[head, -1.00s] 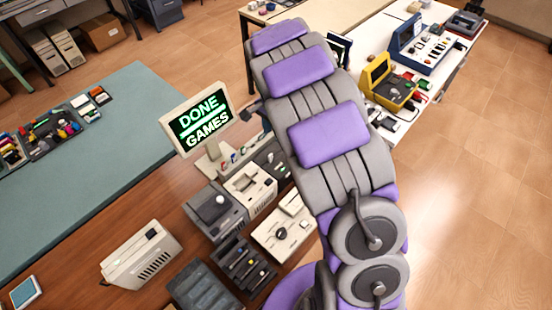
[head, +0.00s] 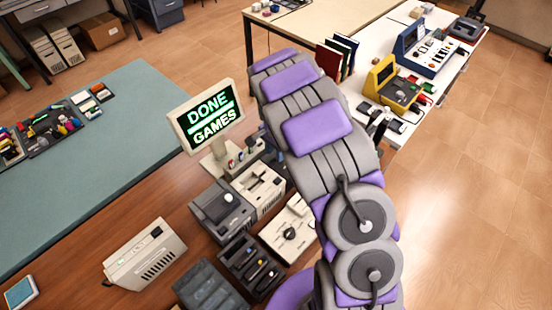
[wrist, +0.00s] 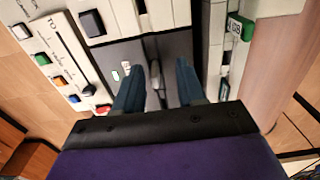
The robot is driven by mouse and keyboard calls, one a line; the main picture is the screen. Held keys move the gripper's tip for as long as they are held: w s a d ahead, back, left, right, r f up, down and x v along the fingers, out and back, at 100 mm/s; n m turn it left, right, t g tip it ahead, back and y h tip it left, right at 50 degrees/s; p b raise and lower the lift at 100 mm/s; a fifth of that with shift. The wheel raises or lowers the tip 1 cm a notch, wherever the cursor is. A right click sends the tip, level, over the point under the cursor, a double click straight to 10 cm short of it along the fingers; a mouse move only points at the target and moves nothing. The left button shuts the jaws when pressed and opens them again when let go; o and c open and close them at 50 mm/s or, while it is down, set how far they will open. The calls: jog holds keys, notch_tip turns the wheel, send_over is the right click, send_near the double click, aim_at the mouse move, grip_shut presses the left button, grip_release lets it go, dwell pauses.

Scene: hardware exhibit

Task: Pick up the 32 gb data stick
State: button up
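I cannot clearly make out the 32 gb data stick. In the wrist view, a green stick (wrist: 241,27) with white lettering I cannot read surely stands at the upper right, beside a pale rack. In the head view, several small coloured sticks (head: 240,157) stand in a pale holder below the screen sign. My gripper (wrist: 157,72) is open, its two dark blue fingers apart over a dark grey surface with a narrow slot. Nothing is clearly held between them. The green stick is right of the fingers and apart from them. My arm hides the gripper in the head view.
A screen reading DONE GAMES (head: 208,115) stands near the holder. Grey and cream devices (head: 257,188) crowd the brown desk. A cream panel with coloured buttons (wrist: 60,60) lies left of my fingers. A yellow device (head: 390,85) stands on the white table.

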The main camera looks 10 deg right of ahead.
jog(key=shift+d, duration=0.95)
jog(key=c, duration=0.5)
jog(key=shift+d, duration=0.25)
grip_shut()
jog(key=shift+a+r, duration=0.1)
jog(key=shift+a, duration=0.7)
jog(key=shift+d, duration=0.1)
